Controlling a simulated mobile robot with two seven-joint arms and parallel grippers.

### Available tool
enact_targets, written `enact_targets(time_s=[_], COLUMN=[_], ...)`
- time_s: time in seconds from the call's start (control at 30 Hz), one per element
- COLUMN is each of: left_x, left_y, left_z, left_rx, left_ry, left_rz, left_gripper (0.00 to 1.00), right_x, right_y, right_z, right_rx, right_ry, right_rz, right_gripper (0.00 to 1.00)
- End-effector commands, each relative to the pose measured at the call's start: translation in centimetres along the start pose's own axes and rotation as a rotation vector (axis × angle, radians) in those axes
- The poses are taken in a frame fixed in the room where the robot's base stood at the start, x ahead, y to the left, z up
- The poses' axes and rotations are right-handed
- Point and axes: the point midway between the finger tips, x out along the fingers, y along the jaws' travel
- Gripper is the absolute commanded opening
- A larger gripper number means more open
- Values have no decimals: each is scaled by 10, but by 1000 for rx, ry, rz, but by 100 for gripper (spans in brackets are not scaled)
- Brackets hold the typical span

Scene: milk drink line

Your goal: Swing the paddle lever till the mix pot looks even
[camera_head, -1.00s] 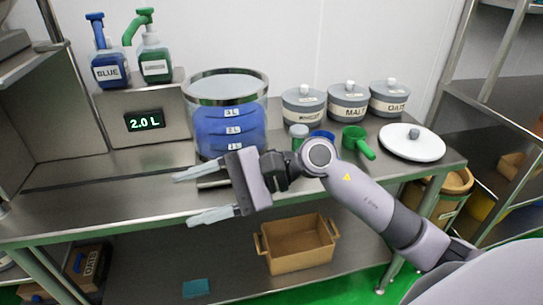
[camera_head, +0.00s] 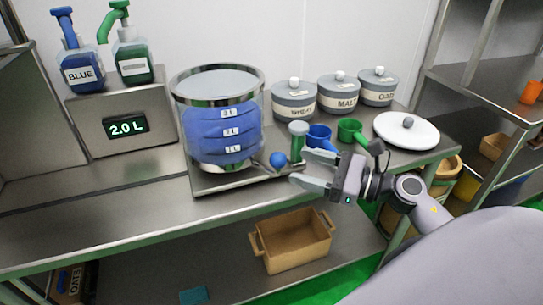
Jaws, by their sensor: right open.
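The clear mix pot (camera_head: 222,125) with a metal rim stands on a metal base on the bench. It holds a blue mix with uneven darker and lighter bands beside its 1 L, 2 L and 3 L labels. A blue ball knob (camera_head: 277,159), which looks like the end of the paddle lever, shows at the pot's lower right. My right gripper (camera_head: 298,166) is open and empty. Its fingers point left towards the knob, apart from it in the picture. My left gripper is out of view.
A green jar (camera_head: 298,142), blue cup (camera_head: 319,136) and green cup (camera_head: 350,130) stand close behind my right gripper. The bench front left of the pot is clear.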

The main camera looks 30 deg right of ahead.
Motion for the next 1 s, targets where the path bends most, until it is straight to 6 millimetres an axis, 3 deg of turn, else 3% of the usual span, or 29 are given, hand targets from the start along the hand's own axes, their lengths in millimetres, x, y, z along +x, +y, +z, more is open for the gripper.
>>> enact_targets(time_s=[0.5, 0.9, 0.93, 1.0], left_x=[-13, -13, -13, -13], left_y=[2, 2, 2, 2], left_z=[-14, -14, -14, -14], left_rx=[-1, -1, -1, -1], left_ry=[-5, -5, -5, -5], left_rz=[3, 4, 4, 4], left_gripper=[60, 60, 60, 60], right_x=[61, 68, 68, 68], right_y=[0, 1, 1, 1], right_z=[2, 0, 0, 0], right_rx=[0, -1, -1, -2], right_ry=[-2, -1, -1, -1], right_rz=[1, 2, 2, 2], right_gripper=[63, 63, 59, 37])
